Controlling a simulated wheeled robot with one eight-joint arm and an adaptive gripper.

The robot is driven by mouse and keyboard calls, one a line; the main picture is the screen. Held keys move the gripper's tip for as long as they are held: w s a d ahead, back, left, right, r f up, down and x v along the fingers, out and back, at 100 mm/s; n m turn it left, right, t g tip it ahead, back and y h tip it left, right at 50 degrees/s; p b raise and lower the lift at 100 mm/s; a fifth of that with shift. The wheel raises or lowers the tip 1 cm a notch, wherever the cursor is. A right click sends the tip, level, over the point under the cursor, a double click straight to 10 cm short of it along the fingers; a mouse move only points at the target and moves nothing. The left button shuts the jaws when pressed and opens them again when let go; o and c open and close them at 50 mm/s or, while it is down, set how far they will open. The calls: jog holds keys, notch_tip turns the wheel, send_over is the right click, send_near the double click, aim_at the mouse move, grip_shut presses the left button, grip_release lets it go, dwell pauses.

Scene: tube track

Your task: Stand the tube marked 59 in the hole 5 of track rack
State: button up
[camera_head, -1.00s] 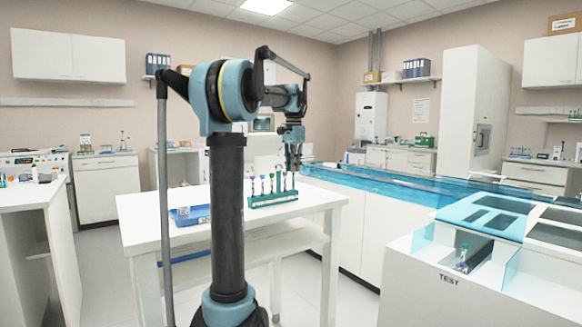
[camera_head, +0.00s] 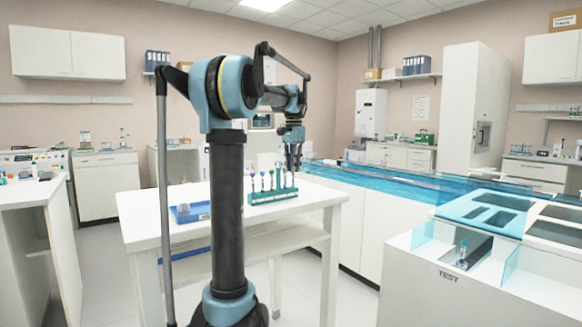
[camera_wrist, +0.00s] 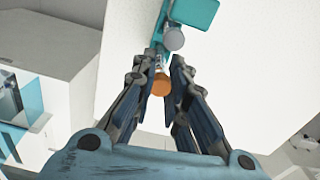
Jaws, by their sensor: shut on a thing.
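My gripper (camera_head: 293,163) is over the right end of a teal tube rack (camera_head: 272,198) on the white table. In the wrist view my gripper (camera_wrist: 165,64) is shut on an orange-capped tube (camera_wrist: 161,86). I cannot tell whether that tube's foot is in the rack or just clear of it. A grey-capped tube (camera_wrist: 173,39) stands just beyond, beside the teal rack part (camera_wrist: 198,12). Several tubes with purple, green and other caps (camera_head: 262,180) stand in the rack. No number such as 59, and no hole number, is readable.
A blue tray (camera_head: 188,213) lies left of the rack on the white table (camera_head: 170,236). A bench marked TEST (camera_head: 449,276) at right has a capped tube (camera_head: 462,252) in a bay. A long blue-covered track (camera_head: 390,183) runs behind. Free tabletop lies in front.

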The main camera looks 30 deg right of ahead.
jog(key=shift+f, duration=0.35)
jog(key=o, duration=0.9)
jog(key=shift+c, duration=0.2)
jog(key=shift+r, duration=0.15)
notch_tip(320, 180, up, 12)
jog(key=shift+f, duration=0.2)
dwell(0.8)
